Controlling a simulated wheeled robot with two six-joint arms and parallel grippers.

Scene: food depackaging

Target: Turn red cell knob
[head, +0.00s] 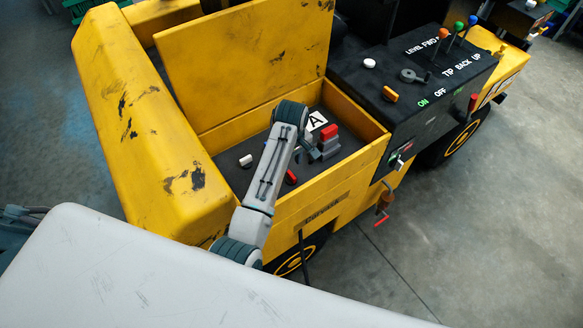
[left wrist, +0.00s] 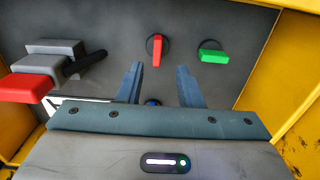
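The red knob (left wrist: 157,50) stands upright on a dark round base on the grey panel in the left wrist view. A small red piece (head: 291,177) beside my arm in the head view appears to be the same knob. My left gripper (left wrist: 160,85) is open, its two fingers apart and empty. In the left wrist view the red knob shows just beyond the gap between the fingertips, and I see no contact. In the head view the left gripper (head: 308,152) is inside the yellow compartment, partly hidden by its own arm. My right gripper is not in view.
A green knob (left wrist: 212,52) sits right of the red one. A blue knob (left wrist: 152,102) is mostly hidden behind the gripper. A grey block with a red handle (left wrist: 25,88) is at left. Yellow walls (head: 345,165) and a raised yellow lid (head: 245,65) bound the compartment.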

